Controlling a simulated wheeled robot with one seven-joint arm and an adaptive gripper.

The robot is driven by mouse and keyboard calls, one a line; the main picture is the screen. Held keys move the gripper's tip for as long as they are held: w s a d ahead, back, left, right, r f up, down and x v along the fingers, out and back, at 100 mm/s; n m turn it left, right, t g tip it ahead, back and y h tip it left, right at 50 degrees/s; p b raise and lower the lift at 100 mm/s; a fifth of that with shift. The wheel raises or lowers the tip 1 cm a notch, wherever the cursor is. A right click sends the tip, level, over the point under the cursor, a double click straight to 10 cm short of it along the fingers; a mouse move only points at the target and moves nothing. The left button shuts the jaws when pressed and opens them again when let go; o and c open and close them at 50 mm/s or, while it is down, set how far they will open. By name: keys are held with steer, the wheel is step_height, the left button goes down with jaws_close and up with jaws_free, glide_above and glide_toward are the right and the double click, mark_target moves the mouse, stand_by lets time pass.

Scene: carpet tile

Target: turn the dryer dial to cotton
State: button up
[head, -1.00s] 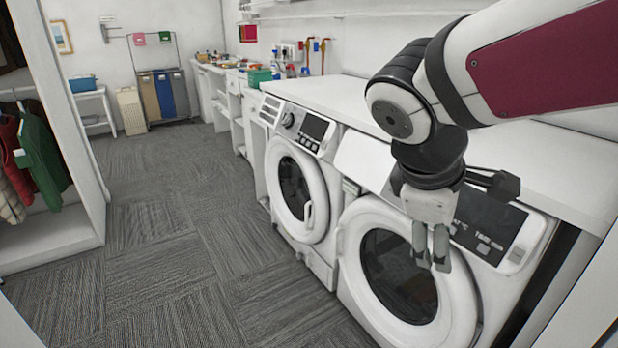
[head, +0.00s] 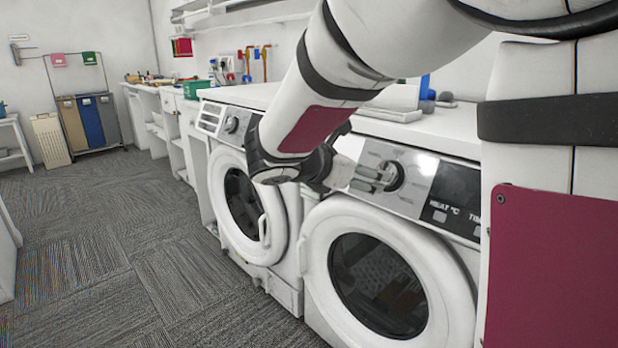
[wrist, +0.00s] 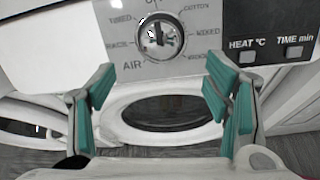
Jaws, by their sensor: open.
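The dryer dial (head: 391,176) is a round dark-and-silver knob on the grey control panel of the right-hand white machine, the dryer (head: 330,215). In the wrist view the dial (wrist: 160,35) sits at top centre, ringed by labels. COTTON (wrist: 196,7) is at its upper right, MIXED and a partly legible label lie below that, and TIMED and AIR are on the left. I cannot tell which label the dial points to. My gripper (wrist: 162,66) is open with teal finger pads, one on each side below the dial. In the head view my gripper (head: 376,180) is at the dial's left; contact is unclear.
A dark display (head: 455,195) with HEAT and TIME buttons is right of the dial. A second front-loading machine (head: 205,165) stands to the left. A white counter (head: 440,125) runs above both. Carpet floor (head: 120,260) in front is clear.

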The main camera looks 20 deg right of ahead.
steer(key=b+x, duration=0.3)
steer(key=x, duration=0.7)
steer(key=shift+w+d+f, duration=0.1)
steer(key=shift+d, duration=0.1)
steer(key=shift+c, duration=0.6)
steer(key=c, duration=1)
